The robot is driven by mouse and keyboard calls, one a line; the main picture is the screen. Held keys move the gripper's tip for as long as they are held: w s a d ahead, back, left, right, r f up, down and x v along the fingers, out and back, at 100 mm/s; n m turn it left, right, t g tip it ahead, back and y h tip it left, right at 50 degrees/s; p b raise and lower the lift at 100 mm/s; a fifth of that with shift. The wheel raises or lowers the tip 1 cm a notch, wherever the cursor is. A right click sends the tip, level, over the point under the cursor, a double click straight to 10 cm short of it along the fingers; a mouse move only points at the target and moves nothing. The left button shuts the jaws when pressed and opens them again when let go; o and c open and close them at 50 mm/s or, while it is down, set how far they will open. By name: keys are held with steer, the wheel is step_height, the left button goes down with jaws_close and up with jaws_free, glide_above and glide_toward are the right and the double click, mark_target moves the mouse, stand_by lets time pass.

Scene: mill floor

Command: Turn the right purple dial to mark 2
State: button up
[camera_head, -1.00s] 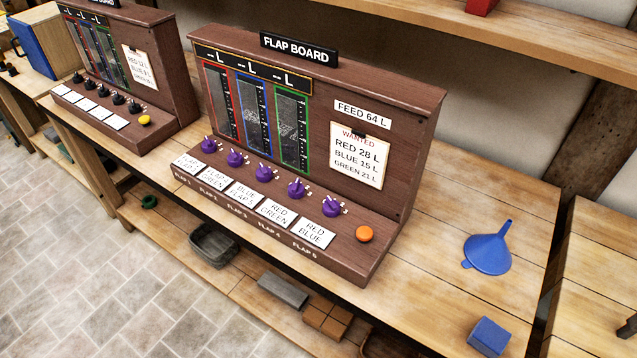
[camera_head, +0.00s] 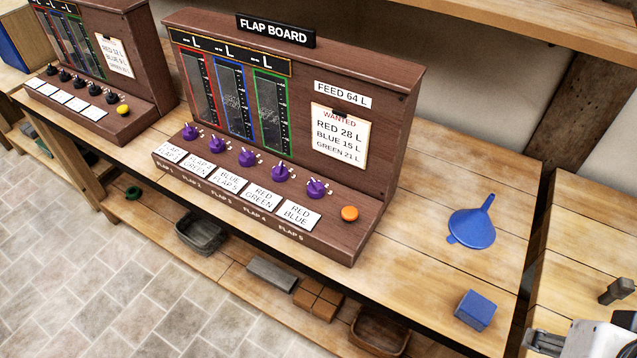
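The flap board (camera_head: 385,165) is a brown wooden panel standing on the bench, with a row of several purple dials along its sloped front. The rightmost purple dial (camera_head: 316,188) sits above the card reading "RED BLUE" (camera_head: 299,213), labelled Flap 5. Its small marks are too small to read, and I cannot tell its setting. Another purple dial (camera_head: 281,173) is to its left. An orange button (camera_head: 349,213) is to its right. At the lower right corner, part of my arm shows, grey and white, well apart from the dials.
A blue funnel (camera_head: 472,226) and a blue block (camera_head: 475,310) stand on the bench right of the board. A second board with black dials (camera_head: 83,84) is at the left. A shelf (camera_head: 520,32) runs above at the back. Bins and blocks lie on the lower shelf.

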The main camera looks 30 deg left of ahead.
steer(key=w+a+f+n+g+y, duration=0.1)
steer(key=w+a+f+n, duration=0.3)
steer(key=w+a, duration=0.3)
steer(key=w+a+f+n+g+y, duration=0.1)
steer(key=w+a+f+n, duration=0.3)
steer(key=a, duration=1)
steer(key=w+a+f+n+g+y, duration=0.2)
steer(key=w+a+f+n+g, duration=0.1)
steer(key=w+a+n, duration=0.5)
steer(key=shift+w+a+f, duration=0.25)
steer(key=shift+w+a, duration=0.35)
steer(key=shift+a, duration=0.25)
steer(key=shift+w+a+f, duration=0.2)
steer(key=shift+w+a, duration=0.35)
steer(key=shift+a, duration=0.3)
steer(key=shift+n, duration=0.8)
